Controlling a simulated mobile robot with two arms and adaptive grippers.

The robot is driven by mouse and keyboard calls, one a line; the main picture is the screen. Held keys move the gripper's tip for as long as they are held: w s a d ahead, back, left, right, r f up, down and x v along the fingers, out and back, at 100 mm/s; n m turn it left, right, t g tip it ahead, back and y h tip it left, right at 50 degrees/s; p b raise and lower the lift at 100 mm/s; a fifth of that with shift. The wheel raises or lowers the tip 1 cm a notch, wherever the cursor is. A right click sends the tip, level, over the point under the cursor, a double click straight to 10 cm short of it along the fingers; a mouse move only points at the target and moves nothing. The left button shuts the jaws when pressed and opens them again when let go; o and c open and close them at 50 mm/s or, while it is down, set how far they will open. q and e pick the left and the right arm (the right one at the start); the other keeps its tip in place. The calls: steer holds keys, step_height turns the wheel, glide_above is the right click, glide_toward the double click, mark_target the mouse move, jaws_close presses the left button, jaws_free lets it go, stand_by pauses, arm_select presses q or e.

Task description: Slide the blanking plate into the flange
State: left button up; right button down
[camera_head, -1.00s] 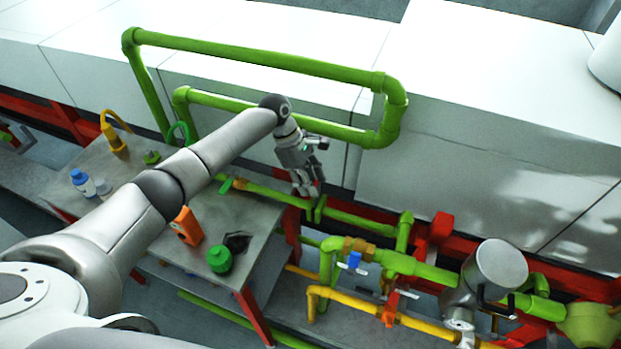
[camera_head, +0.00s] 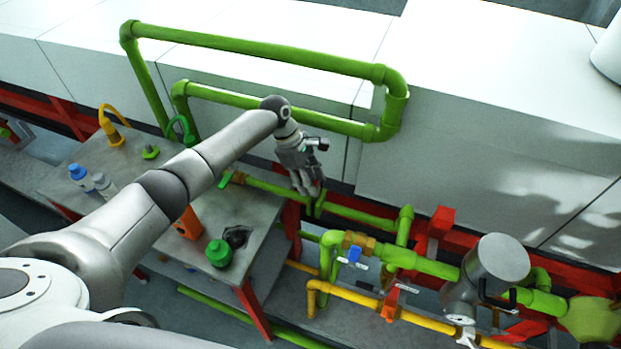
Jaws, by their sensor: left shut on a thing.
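My left gripper (camera_head: 313,192) is shut on a small, thin green piece (camera_head: 319,208), which looks like the blanking plate. It points down at the green pipe run (camera_head: 345,216) behind the table's right end. The piece stands roughly upright at the pipe line. The flange is too small and too covered by the fingers to make out, so I cannot tell whether the plate is in its slot or just above it. My right gripper is not in view.
A metal table (camera_head: 262,222) holds an orange box (camera_head: 189,222), a green jar (camera_head: 219,253), a dark cloth (camera_head: 237,236) and bottles (camera_head: 80,176). A green pipe loop (camera_head: 250,55) rises behind my arm. Yellow pipe (camera_head: 350,296) and a metal cylinder (camera_head: 500,262) stand right.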

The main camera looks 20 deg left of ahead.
arm_select(q)
steer(key=shift+f, duration=0.1)
steer(key=o, duration=1.2)
steer(key=v, duration=1.2)
